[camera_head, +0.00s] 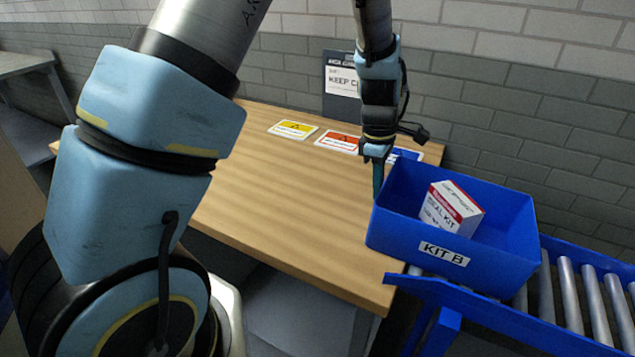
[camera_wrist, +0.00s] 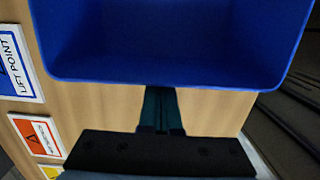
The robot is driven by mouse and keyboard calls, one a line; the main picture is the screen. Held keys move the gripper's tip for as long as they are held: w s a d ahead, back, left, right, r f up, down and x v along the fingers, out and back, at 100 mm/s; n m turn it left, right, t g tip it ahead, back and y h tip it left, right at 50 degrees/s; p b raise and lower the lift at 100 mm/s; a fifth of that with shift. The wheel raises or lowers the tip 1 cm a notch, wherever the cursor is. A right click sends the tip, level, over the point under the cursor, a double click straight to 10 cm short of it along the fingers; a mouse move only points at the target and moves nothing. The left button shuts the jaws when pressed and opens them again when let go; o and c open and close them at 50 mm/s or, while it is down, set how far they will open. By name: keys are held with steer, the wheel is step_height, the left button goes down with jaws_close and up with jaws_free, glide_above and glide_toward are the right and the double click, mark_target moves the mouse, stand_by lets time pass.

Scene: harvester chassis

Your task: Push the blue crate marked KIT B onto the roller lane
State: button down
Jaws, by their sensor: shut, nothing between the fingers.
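The blue crate marked KIT B (camera_head: 400,237) sits at the right end of the wooden table, reaching over the start of the roller lane (camera_head: 570,290). A white and red seal kit box (camera_head: 452,207) stands inside it. My gripper (camera_head: 378,190) points down, shut and empty, close by the crate's left wall. In the wrist view the crate (camera_wrist: 170,78) fills the top, and my closed fingers (camera_wrist: 160,100) end near its wall. I cannot tell whether they touch it.
The wooden table (camera_head: 290,200) is clear left of the crate. Yellow (camera_head: 293,129) and red (camera_head: 338,141) label cards lie toward the back, with a blue card partly behind my gripper. A sign (camera_head: 341,85) stands by the brick wall. Blue rails edge the lane.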

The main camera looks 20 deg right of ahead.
mark_target(448, 209)
steer(key=shift+s+d+f+p, duration=0.2)
steer(key=shift+s+d+p, duration=1.25)
steer(key=shift+s+d, duration=2.1)
steer(key=shift+s+d+f+p, duration=0.2)
steer(key=shift+s+d+p, duration=1.25)
steer(key=shift+s+d, duration=2)
steer(key=shift+w+d, duration=0.15)
steer(key=shift+w, duration=0.15)
steer(key=shift+w+a, duration=1.5)
steer(key=shift+a, duration=0.1)
step_height(448, 209, up, 14)
steer(key=shift+p, duration=0.4)
